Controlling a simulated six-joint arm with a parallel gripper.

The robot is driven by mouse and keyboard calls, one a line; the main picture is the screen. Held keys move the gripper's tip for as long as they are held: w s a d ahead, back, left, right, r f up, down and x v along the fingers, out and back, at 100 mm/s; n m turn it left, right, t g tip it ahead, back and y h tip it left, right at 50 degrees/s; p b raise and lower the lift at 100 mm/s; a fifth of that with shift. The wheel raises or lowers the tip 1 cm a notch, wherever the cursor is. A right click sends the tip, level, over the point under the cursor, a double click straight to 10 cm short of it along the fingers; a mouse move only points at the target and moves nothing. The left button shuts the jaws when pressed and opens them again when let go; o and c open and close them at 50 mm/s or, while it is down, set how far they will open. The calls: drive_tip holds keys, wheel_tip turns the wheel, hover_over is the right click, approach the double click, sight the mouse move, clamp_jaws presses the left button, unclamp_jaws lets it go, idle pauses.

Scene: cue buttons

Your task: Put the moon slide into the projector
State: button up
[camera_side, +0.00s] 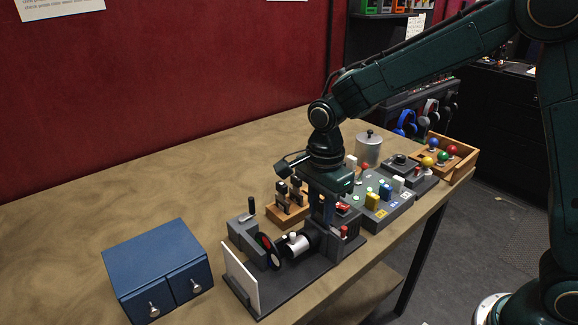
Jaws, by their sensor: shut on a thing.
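The projector (298,243) is a dark assembly on a grey base, with a black barrel, a red-rimmed disc and a white upright screen (241,279) at its front left end. My gripper (322,219) points down over the rear of the projector, just behind the barrel. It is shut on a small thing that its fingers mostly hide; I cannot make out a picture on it. A wooden rack (290,214) with several dark upright pieces stands behind and left of the gripper. I cannot tell which piece, if any, bears a moon.
A blue two-drawer box (157,265) stands at left. Right of my gripper are a grey panel of coloured blocks (381,208), a lidded metal canister (368,149) and a wooden tray of coloured balls (463,160). The table's back left is clear.

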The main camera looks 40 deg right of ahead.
drive_tip(key=shift+f, duration=0.4)
idle(0.5)
drive_tip(key=o, duration=1.1)
drive_tip(key=shift+c, duration=0.2)
drive_tip(key=shift+s, duration=0.1)
drive_tip(key=shift+r, duration=3.5)
